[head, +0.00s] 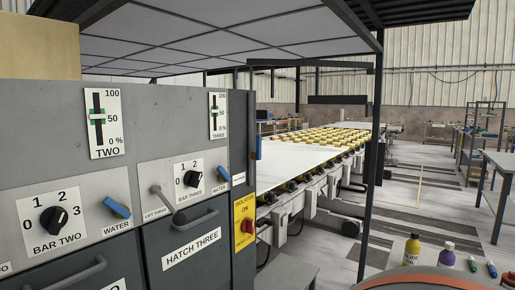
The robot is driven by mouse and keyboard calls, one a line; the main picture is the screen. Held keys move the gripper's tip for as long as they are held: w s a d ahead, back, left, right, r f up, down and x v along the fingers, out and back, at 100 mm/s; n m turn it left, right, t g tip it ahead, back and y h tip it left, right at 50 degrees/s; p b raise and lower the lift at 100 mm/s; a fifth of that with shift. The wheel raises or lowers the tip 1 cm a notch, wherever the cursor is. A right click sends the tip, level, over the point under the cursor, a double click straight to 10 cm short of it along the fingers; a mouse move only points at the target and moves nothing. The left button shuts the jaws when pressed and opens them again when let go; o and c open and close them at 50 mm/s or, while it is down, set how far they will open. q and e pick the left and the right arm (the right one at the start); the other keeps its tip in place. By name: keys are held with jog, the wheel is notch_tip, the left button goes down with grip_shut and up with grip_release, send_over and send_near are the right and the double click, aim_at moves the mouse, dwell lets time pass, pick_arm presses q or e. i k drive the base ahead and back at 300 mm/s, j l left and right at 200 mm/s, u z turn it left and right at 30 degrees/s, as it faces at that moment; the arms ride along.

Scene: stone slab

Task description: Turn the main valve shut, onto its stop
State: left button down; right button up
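No valve labelled as the main valve is in view. The grey control cabinet (160,130) fills the left side. It carries a blue lever marked WATER (117,208) beside the BAR TWO knob (54,219). A second blue WATER lever (224,174) sits right of the BAR THREE knob (192,179). A yellow ISOLATOR plate (244,208) with a red knob (247,226) is at the cabinet's right end; its upper text reads ON. Neither of my grippers is in view.
HATCH THREE (190,235) and its bar handle project from the cabinet front. A roller conveyor (325,170) with a white slab runs behind. Bottles (412,250) stand at lower right near an orange-rimmed surface (440,279). A dark post (372,150) stands mid-right; floor beyond is partly open.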

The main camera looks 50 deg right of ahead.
aim_at(256, 156)
jog(key=z, duration=1.75)
jog(key=u, duration=0.35)
jog(key=l+u, duration=0.2)
jog(key=u, duration=0.15)
jog(key=i+l+u, duration=0.1)
jog(key=l+u, duration=0.35)
jog(key=u, duration=0.25)
jog(key=k+l+u, duration=0.1)
jog(key=l+u, duration=0.3)
jog(key=l, duration=0.55)
